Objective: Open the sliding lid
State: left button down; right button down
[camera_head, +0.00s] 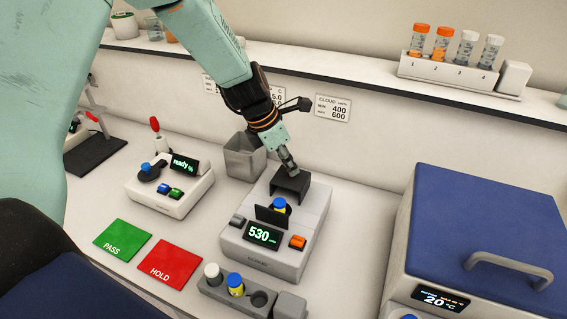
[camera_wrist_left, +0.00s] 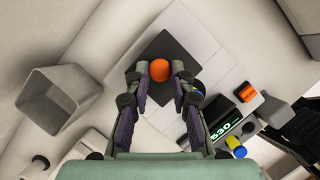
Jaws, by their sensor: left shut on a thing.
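The sliding lid (camera_head: 291,183) is a dark, box-like cover on top of the grey meter reading 530 (camera_head: 313,228); in the left wrist view it shows as a dark square (camera_wrist_left: 190,48). An orange knob (camera_wrist_left: 160,70) stands on the lid. My left gripper (camera_head: 289,164) comes down on the lid from above, and in the left wrist view its fingers (camera_wrist_left: 164,75) are shut on the knob. The knob is hidden in the head view. A blue-capped vial (camera_head: 279,203) shows in the meter in front of the lid. My right gripper is not in view.
A grey open bin (camera_head: 244,158) stands close behind-left of the meter. A rack with a blue-capped yellow vial (camera_head: 235,285) sits in front. A blue-lidded box (camera_head: 490,215) is at right, and a smaller ready meter (camera_head: 170,185) at left. Green and red mats lie front left.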

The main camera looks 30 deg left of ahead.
pick_arm(q)
jog(key=shift+w+f, duration=0.1)
jog(key=shift+f, duration=0.05)
jog(key=shift+s, duration=0.35)
jog(key=c, duration=1.5)
grip_release()
jog(key=o, duration=0.4)
jog(key=shift+w+d, duration=0.15)
jog(key=shift+w, duration=0.2)
jog(key=shift+s, duration=0.15)
